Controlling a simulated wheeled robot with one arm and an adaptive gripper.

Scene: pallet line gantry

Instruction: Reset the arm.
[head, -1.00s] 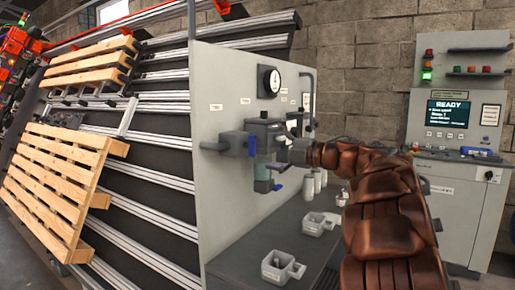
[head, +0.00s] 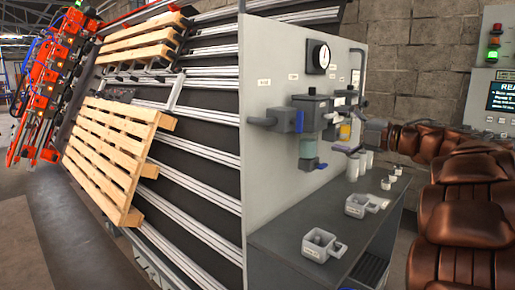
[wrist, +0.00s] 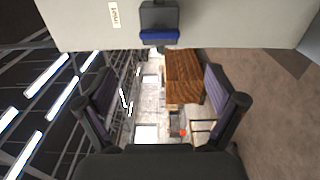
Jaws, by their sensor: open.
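My gripper (wrist: 160,108) is open in the wrist view, its two dark fingers spread wide with nothing between them. Beyond the fingers, a grey panel with a label and a grey box with a blue part (wrist: 160,37) shows at the top. In the head view my brown, segmented arm reaches in from the right, and its end is beside the valve fittings (head: 310,115) on the grey panel (head: 275,180). The fingertips overlap the fittings there, and I cannot tell whether they touch.
Below the fittings is a dark bench (head: 285,235) with grey cups (head: 320,245) and small white containers (head: 365,160). A gauge (head: 319,57) is on the panel. Wooden pallets (head: 115,150) lean on the sloped rail rack at left. A control console (head: 490,100) stands at right.

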